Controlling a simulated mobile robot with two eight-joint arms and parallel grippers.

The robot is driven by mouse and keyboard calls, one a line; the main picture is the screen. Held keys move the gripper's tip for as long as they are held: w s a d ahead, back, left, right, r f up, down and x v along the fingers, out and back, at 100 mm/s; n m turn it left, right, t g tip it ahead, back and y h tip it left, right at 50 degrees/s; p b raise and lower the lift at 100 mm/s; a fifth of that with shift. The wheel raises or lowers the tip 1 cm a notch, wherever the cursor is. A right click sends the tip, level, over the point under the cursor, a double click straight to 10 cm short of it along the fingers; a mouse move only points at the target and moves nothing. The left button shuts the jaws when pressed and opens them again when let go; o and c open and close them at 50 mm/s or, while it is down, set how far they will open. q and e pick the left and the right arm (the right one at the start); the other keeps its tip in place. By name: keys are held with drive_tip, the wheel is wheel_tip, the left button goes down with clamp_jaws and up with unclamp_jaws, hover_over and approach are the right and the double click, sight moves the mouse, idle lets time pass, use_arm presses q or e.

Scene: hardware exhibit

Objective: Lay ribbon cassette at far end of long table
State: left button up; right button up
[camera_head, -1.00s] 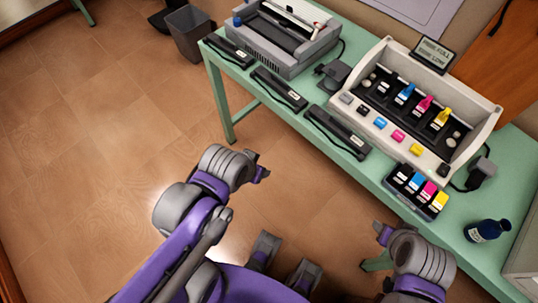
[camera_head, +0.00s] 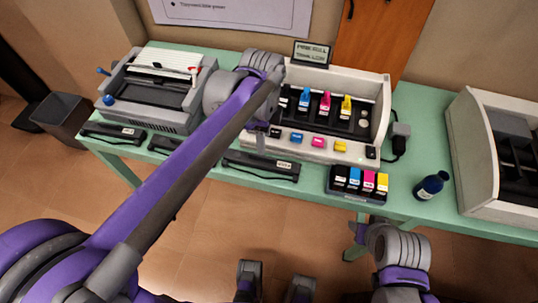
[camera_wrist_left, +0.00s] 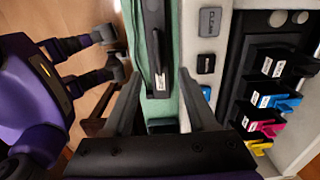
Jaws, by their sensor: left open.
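Three long black ribbon cassettes lie along the front edge of the green long table (camera_head: 215,187): one at the left (camera_head: 113,132), one beside it (camera_head: 166,145) partly behind my left arm, and one further right (camera_head: 261,165). My left gripper (camera_head: 262,128) is over the table near the right cassette; its fingers are mostly hidden by my wrist in the head view. In the left wrist view, the left gripper (camera_wrist_left: 159,74) is open and empty, with a labelled black cassette (camera_wrist_left: 157,35) ahead between its fingertips. My right gripper (camera_head: 355,236) is low in front of the table; its jaws are unclear.
A grey printer (camera_head: 158,90) stands at the left. A white ink station (camera_head: 378,95) with coloured cartridges is behind the right cassette. A cartridge tray (camera_head: 357,184), a dark bottle (camera_head: 431,186) and a white open box (camera_head: 475,150) stand to the right. A bin (camera_head: 62,115) is on the floor.

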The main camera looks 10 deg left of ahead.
use_arm(q)
hover_over(262, 160)
drive_tip(key=f, duration=0.4)
drive_tip(key=shift+w+d+f, duration=0.3)
drive_tip(key=shift+d+f, duration=0.05)
drive_tip(key=shift+f, duration=0.05)
drive_tip(key=f, duration=0.3)
drive_tip(key=f+b, duration=0.1)
drive_tip(key=f, duration=0.1)
drive_tip(key=shift+a+f, duration=0.35)
drive_tip(key=shift+a, duration=0.05)
clamp_jaws()
